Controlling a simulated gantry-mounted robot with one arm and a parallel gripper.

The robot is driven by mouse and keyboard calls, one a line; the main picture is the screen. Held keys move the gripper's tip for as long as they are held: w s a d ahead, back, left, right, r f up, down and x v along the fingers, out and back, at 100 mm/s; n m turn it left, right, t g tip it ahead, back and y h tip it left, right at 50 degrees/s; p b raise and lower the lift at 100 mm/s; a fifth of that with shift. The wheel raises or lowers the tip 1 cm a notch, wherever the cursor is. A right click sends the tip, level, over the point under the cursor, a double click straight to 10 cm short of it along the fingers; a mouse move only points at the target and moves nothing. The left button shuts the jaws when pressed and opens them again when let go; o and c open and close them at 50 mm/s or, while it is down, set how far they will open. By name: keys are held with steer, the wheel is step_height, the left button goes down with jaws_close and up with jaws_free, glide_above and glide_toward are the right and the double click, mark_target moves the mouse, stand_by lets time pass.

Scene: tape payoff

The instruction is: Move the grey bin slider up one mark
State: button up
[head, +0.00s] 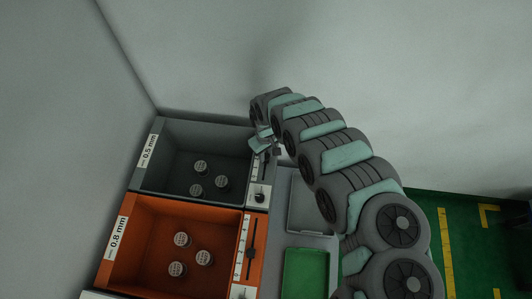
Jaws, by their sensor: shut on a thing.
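The grey bin (150,185), labelled 0.5 mm, is left of centre in the head view with several round ribbed pieces inside. My gripper (265,150) reaches in from the upper right and is at the upper part of this slot. It is shut on the grey bin slider, whose knob is mostly hidden by the fingers. I cannot read which mark it is at.
The orange bin (120,265), labelled 0.8 mm, sits just below, with its own dark slider (250,252). A grey tray (293,205) and a green tray (305,272) lie to the right, below my arm. Walls stand behind and at left.

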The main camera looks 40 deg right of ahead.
jaws_close()
stand_by(0.8)
steer(key=shift+w+d+f, duration=0.1)
steer(key=shift+w+d, duration=0.05)
steer(key=shift+w+d+b, duration=0.85)
steer(key=shift+d, duration=0.2)
steer(key=shift+w+d, duration=0.1)
steer(key=shift+d, duration=0.15)
steer(key=o, duration=0.9)
jaws_free()
steer(key=shift+c, duration=0.2)
